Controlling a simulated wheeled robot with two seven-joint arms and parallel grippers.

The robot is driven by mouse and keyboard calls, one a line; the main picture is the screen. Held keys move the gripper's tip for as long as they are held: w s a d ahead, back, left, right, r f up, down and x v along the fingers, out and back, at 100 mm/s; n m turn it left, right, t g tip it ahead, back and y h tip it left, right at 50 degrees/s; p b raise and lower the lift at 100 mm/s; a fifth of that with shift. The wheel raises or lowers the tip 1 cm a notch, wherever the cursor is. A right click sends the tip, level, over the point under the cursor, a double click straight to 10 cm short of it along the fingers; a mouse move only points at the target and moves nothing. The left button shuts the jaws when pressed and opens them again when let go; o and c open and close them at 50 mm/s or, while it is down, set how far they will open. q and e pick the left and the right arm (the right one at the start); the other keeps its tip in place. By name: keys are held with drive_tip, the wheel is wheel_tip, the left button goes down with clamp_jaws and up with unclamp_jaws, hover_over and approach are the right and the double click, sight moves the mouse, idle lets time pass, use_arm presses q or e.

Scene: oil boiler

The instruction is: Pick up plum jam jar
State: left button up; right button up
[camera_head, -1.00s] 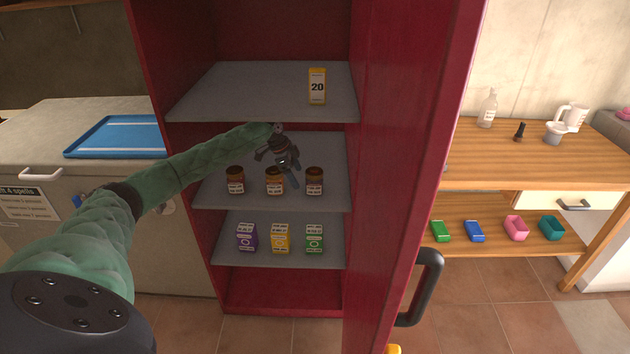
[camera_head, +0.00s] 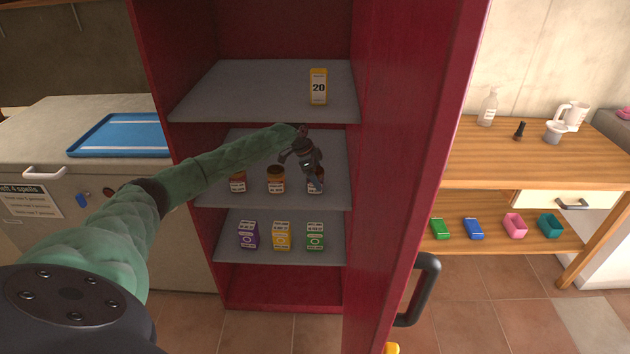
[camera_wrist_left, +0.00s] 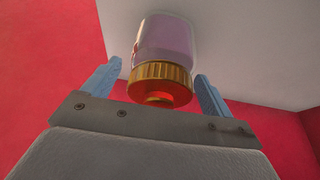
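Several jam jars with brown lids stand in a row on the middle shelf (camera_head: 220,198): a left jar (camera_head: 238,184), a middle jar (camera_head: 276,182) and a right jar (camera_head: 316,185). Their labels are too small to read. My left gripper (camera_head: 312,176) hangs over the right jar and partly hides it. The fingers are apart, with gaps on both sides of the jar. My right gripper is not in view.
The red cabinet's right wall (camera_head: 400,130) stands close to the gripper. The shelf above (camera_head: 240,95) holds a yellow box (camera_head: 318,87). Small cartons (camera_head: 282,236) stand on the shelf below. A wooden table (camera_head: 560,165) is at the right.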

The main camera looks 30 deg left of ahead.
use_arm(q)
drive_tip(key=c, duration=1.3)
drive_tip(key=shift+r, duration=0.1)
